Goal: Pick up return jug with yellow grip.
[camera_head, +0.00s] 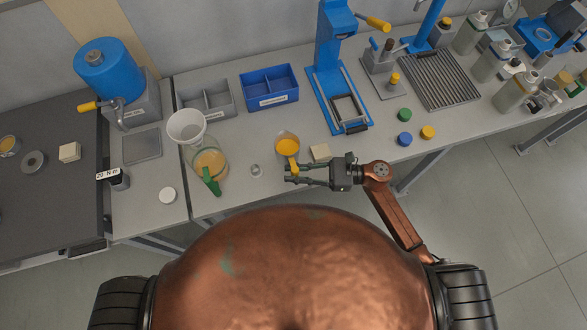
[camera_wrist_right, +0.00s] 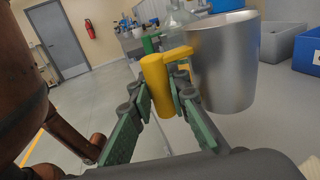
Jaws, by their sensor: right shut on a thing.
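The return jug (camera_head: 287,141) is a small metal cup with orange-yellow contents and a yellow grip (camera_head: 292,163). It is near the front edge of the grey bench in the head view. In the right wrist view the jug's grey metal body (camera_wrist_right: 224,62) is at the right and its yellow grip (camera_wrist_right: 158,84) is in the middle. My right gripper (camera_head: 290,173) is shut on the yellow grip, with a finger on either side of it. I cannot tell whether the jug's base touches the bench. My left gripper is not in view.
A small clear cup (camera_head: 256,170) and a beige block (camera_head: 320,153) are close by. A blue press (camera_head: 331,70) stands behind, right. Blue bin (camera_head: 269,88) is behind.

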